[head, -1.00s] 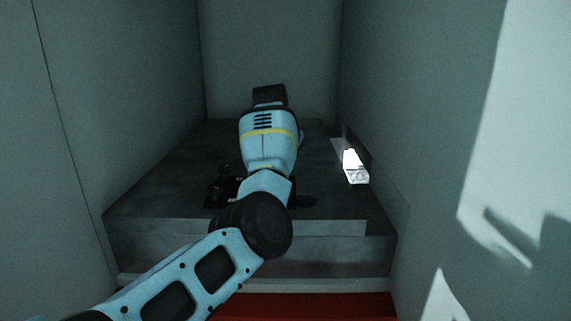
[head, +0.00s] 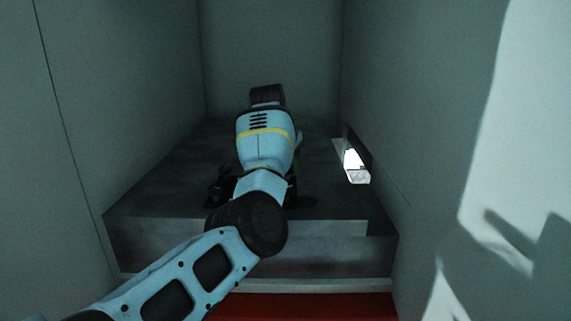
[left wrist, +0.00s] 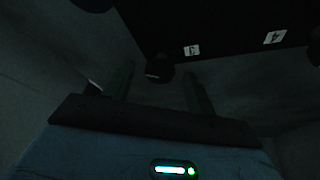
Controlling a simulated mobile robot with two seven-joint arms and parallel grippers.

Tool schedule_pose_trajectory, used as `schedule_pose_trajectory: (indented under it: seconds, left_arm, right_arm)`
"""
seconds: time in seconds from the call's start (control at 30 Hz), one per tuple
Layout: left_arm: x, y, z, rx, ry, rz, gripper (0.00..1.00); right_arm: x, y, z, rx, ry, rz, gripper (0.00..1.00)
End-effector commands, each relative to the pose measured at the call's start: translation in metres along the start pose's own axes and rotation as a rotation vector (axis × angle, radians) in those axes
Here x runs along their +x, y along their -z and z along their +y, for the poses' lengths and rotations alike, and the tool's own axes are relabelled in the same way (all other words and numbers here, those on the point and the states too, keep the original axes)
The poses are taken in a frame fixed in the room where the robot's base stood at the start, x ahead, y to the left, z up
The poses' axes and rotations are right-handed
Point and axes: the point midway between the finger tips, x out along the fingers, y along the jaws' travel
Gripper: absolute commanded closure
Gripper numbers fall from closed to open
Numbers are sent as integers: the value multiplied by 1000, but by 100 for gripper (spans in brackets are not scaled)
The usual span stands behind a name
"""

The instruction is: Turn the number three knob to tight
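In the left wrist view, a small dark round knob (left wrist: 160,73) with a pale mark sits by the white number 3 label (left wrist: 192,50) on a black panel (left wrist: 228,30). My left gripper (left wrist: 159,78) has its two fingers apart, one on each side of this knob as seen; whether they touch it is too dark to tell. A number 4 label (left wrist: 275,37) is to the right. In the head view my left arm hides its own gripper and most of what is in front of it. My right gripper is not in view.
A dark grey block (head: 150,205) fills the recess between grey walls, with a red strip (head: 310,307) below. A lit lamp-like fixture (head: 355,168) is on the right wall. Dark parts (head: 220,188) show beside my arm. Another dark round shape (left wrist: 92,4) is at upper left.

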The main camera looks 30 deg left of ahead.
Motion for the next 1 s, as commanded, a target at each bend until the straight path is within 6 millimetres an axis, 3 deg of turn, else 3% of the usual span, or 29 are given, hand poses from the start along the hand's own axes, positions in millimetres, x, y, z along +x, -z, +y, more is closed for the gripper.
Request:
schedule_pose_trajectory:
  seconds: [0.33, 0.7, 1.0]
  left_arm:
    - [-6, 1, 0, -1, 1, 2, 45]
    - [-61, 1, 0, -1, 1, 3, 45]
    - [-78, 0, 0, -1, 0, 0, 45]
  right_arm:
    - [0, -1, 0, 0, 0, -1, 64]
    - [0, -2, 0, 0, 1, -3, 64]
    - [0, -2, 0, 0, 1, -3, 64]
